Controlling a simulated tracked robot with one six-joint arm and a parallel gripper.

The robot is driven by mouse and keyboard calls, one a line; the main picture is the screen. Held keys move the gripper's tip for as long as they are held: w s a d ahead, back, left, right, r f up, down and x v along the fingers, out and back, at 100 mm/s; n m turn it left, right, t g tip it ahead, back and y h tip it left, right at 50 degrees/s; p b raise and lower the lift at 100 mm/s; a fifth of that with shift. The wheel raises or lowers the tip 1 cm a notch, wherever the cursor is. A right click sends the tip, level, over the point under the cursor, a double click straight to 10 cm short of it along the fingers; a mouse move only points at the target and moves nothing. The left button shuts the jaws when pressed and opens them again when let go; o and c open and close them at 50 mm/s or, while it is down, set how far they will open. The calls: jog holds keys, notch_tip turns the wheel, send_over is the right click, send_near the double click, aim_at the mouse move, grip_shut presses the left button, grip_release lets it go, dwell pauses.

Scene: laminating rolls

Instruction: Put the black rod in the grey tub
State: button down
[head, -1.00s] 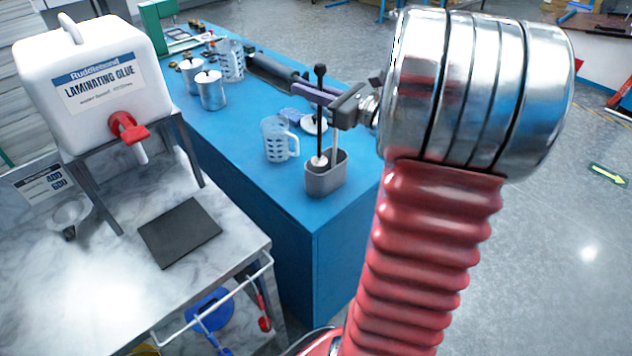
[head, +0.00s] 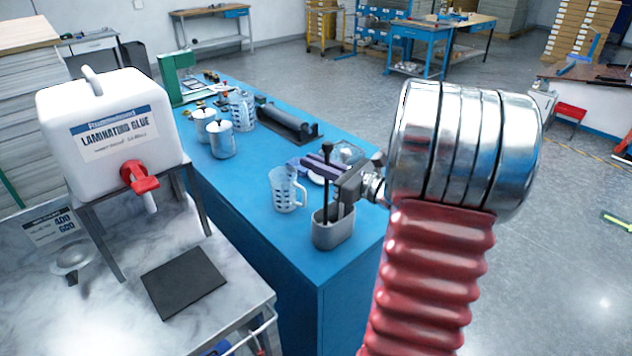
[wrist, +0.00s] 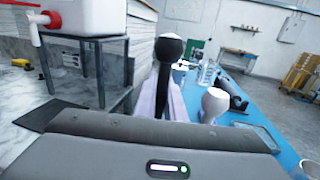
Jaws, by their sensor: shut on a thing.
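The black rod (head: 327,150) is upright with a round knob on top. My gripper (head: 325,171) is shut on its shaft below the knob. The grey tub (head: 334,233) stands near the right front edge of the blue bench, directly under my gripper. In the head view the rod's lower part runs down to the tub's opening; its bottom end is hidden, and I cannot tell how deep it sits. The wrist view shows the black knob (wrist: 171,46) and shaft between my pale fingers, with a white-headed thing (wrist: 215,103) beside it.
A clear measuring jug (head: 286,190) stands left of the tub. Behind are a dark roller (head: 287,121) and metal cans (head: 221,141). A white glue container (head: 112,135) stands on a frame over the marble table at left. The bench's front corner is clear.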

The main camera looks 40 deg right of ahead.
jog(key=shift+f, duration=0.25)
jog(key=shift+f, duration=2)
jog(key=c, duration=1.8)
grip_release()
jog(key=shift+c, duration=0.2)
jog(key=v, duration=1.2)
